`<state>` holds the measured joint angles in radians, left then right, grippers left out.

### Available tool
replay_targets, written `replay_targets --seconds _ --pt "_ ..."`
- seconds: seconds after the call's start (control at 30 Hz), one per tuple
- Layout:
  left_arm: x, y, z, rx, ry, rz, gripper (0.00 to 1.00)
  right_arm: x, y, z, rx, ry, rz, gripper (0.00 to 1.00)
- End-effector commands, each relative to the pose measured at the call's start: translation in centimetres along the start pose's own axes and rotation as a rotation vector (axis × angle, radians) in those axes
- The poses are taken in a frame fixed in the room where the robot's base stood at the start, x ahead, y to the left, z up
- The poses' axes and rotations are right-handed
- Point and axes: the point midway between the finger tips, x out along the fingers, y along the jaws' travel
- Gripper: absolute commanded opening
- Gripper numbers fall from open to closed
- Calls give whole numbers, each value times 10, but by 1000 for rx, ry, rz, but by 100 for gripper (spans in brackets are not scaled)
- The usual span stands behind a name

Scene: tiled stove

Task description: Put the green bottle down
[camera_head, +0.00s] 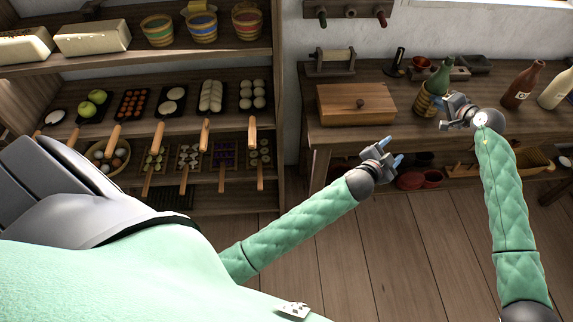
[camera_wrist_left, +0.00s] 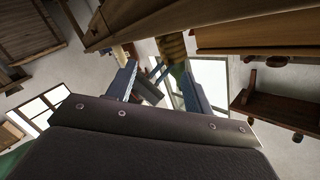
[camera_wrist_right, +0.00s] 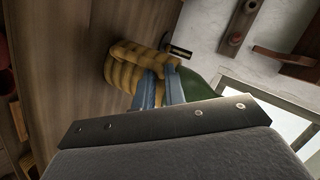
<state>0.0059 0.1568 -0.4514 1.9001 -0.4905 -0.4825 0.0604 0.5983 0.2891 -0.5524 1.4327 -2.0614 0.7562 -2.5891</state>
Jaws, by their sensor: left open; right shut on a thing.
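The green bottle (camera_head: 441,76) has a woven straw-coloured lower part (camera_head: 427,100). It is over the right part of the wooden counter, leaning a little to the right in the head view. My right gripper (camera_head: 440,102) is shut on it. In the right wrist view the fingers (camera_wrist_right: 160,90) press near where the weave (camera_wrist_right: 130,72) meets the green glass (camera_wrist_right: 200,88). I cannot tell whether its base touches the counter. My left gripper (camera_head: 386,147) is open and empty, in front of the counter's edge; its spread fingers also show in the left wrist view (camera_wrist_left: 158,80).
The counter (camera_head: 345,132) carries a wooden box (camera_head: 356,104) left of the bottle, and a red pot (camera_head: 420,64) and dark tray (camera_head: 455,74) behind it. A brown bottle (camera_head: 522,86) and a cream bottle (camera_head: 556,89) stand to the right. Shelves with handled pans fill the left.

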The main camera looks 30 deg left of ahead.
Motion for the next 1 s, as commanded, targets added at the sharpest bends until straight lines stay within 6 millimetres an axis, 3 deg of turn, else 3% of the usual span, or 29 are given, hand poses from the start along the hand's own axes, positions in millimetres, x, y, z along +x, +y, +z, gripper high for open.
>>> replay_targets --seconds 0.03,0.27,0.47,0.6,0.8,1.0 --pt "-11 10 29 -35 -73 15 52 1 5 3 2 -4 6 0" --pt "-73 51 142 -179 -393 87 52 1 5 3 2 -4 6 0" --pt "-150 93 228 -296 -671 165 52 1 4 3 2 -4 6 0" --pt "-214 123 279 -372 -862 227 52 1 4 3 2 -4 6 0" --pt "-306 160 329 -468 -1101 313 52 1 4 3 2 -4 6 0" --pt "-363 179 350 -524 -1239 370 52 1 4 3 2 -4 5 0"
